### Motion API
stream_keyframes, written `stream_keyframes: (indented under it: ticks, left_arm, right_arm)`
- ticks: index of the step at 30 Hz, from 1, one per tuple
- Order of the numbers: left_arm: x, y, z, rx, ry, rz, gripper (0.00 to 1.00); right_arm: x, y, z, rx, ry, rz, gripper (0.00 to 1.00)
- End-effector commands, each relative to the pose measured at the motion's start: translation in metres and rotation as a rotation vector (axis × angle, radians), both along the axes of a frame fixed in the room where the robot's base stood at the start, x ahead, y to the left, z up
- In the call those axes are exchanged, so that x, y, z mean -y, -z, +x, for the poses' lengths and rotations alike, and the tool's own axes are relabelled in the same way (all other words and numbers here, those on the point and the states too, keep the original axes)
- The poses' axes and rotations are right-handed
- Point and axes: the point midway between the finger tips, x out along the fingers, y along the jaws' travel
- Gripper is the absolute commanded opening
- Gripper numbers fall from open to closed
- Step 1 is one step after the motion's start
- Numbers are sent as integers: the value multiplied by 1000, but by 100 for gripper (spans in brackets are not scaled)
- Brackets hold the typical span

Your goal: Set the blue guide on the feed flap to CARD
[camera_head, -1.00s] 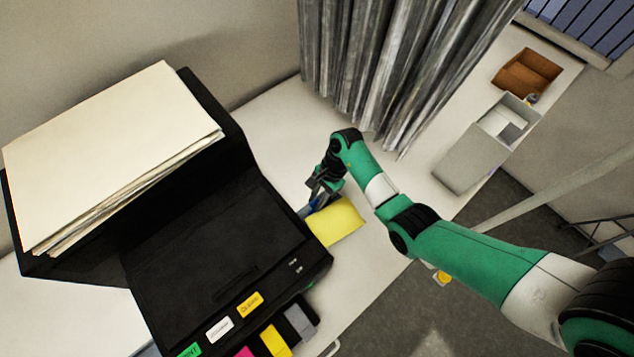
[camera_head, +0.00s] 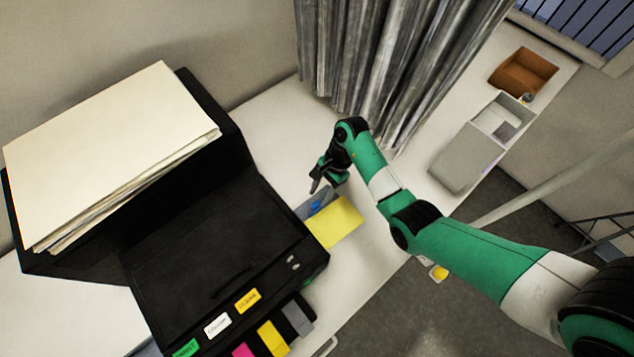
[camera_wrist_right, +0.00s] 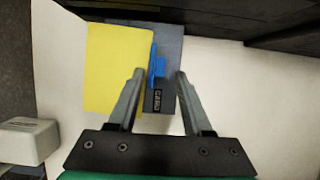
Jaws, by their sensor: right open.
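The feed flap (camera_head: 303,212) is a dark grey plate sticking out from the right side of the black printer (camera_head: 215,255). It also shows in the right wrist view (camera_wrist_right: 172,45). The blue guide (camera_head: 317,208) sits on the flap, along the edge of a yellow sheet (camera_head: 336,222). In the right wrist view the guide (camera_wrist_right: 159,66) lies just beyond a small black label (camera_wrist_right: 158,100) with pale letters, which seem to read CARD. My right gripper (camera_head: 314,188) is open and empty, apart from the guide. Its fingers (camera_wrist_right: 158,73) point at the flap, either side of the label. My left gripper is out of view.
A paper stack (camera_head: 110,155) lies on the printer's rear tray. Colored tabs (camera_head: 272,338) stick out at its front. A grey curtain (camera_head: 385,60) hangs behind my right arm. A grey box (camera_head: 466,158) and brown tray (camera_head: 523,72) stand at the right.

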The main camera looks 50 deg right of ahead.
Motion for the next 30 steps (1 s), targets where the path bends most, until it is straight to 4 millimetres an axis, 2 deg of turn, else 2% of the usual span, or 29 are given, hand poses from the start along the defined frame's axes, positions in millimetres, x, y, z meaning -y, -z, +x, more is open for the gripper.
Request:
stream_keyframes:
  ticks: [1, 6, 7, 9, 13, 30]
  left_arm:
    - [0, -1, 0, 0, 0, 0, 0]
    - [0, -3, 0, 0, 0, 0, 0]
    - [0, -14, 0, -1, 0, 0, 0]
    - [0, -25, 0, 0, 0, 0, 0]
    - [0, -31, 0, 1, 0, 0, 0]
    - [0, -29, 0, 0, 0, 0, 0]
  right_arm:
    - [6, -13, 1, 7, 3, -2, 50]
    - [21, -51, -2, 7, 2, -2, 50]
    - [23, -62, -3, 2, 2, 0, 50]
    - [26, -72, -4, 1, 3, 0, 50]
    - [30, -76, -5, 1, 1, 0, 50]
    - [30, -75, -5, 1, 0, 0, 50]
